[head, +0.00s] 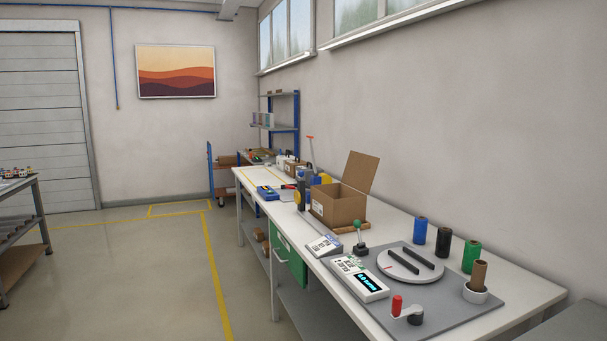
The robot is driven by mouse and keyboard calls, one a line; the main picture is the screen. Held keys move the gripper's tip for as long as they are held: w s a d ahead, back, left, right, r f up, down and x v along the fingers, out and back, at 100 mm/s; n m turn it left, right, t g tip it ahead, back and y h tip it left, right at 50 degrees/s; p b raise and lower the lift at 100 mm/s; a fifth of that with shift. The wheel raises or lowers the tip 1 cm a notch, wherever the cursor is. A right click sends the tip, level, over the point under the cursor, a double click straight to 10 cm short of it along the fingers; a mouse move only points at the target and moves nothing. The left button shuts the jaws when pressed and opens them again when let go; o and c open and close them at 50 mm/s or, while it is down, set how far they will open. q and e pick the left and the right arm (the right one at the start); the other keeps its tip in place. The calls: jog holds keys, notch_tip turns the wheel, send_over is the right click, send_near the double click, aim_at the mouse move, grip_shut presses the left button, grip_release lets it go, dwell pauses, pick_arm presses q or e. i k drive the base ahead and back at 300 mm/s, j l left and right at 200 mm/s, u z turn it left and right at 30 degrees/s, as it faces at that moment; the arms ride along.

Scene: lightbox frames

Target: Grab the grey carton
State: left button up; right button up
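I cannot make out a grey carton in the head view. Small items farther back on the bench are too small to tell apart. Neither of my grippers is in view.
On the bench's near end, a grey mat (465,314) carries a round turntable (412,265) and a device with a display (360,280). Blue (420,230), black (443,242) and green (471,256) rolls stand behind. The floor left of the bench is clear.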

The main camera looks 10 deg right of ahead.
aim_at(309, 172)
jog(key=u, duration=0.7)
jog(key=i, duration=6.9)
jog(key=i+j+z, duration=0.1)
jog(key=z, duration=0.35)
jog(key=i+j+z, duration=0.15)
jog(key=z, duration=0.3)
jog(key=i+j+z, duration=0.2)
jog(key=z, duration=0.25)
jog(key=i+j+z, duration=0.1)
jog(key=z, duration=0.4)
jog(key=j, duration=0.1)
